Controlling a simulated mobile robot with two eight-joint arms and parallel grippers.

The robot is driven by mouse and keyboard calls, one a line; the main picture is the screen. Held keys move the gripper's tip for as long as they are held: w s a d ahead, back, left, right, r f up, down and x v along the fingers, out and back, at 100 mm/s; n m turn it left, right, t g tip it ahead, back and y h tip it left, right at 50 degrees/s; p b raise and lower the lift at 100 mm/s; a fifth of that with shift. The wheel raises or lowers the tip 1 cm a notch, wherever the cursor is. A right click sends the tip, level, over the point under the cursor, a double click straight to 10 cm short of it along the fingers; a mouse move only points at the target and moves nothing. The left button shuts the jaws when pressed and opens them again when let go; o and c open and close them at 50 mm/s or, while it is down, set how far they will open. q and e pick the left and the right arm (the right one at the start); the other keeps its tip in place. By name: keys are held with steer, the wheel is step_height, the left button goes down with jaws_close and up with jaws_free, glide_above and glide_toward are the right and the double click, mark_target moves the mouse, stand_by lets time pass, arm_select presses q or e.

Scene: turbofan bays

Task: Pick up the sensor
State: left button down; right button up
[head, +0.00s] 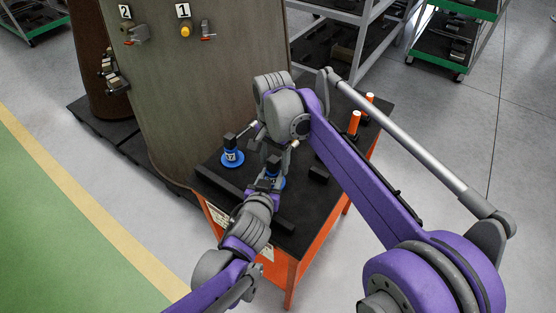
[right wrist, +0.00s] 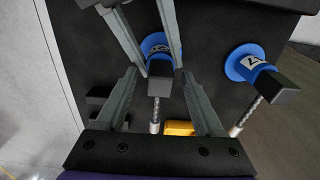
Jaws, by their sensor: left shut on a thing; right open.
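One sensor with a blue round base (right wrist: 155,42) and dark block stands at the near middle of the dark tabletop; it shows partly in the head view (head: 273,171). My left gripper (head: 270,182) is shut on it; its fingers also show at the top of the right wrist view, either side of the blue body. A second blue-based sensor (head: 232,158), labelled 2, stands to the left in the head view; it is at right in the right wrist view (right wrist: 245,64). My right gripper (right wrist: 168,100) is open and empty, its fingers spread either side of the held sensor's dark block.
The table (head: 225,193) has orange legs and a raised dark bar along its near side. Two orange cylinders (head: 354,122) stand at its far right. A yellow item (right wrist: 180,128) lies near the sensors. A curved engine panel (head: 200,90) with fittings stands behind left.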

jaws_close()
steer(key=shift+r, duration=0.1)
stand_by(0.3)
step_height(320, 180, up, 10)
arm_select(q)
steer(key=shift+c, duration=1.8)
jaws_free()
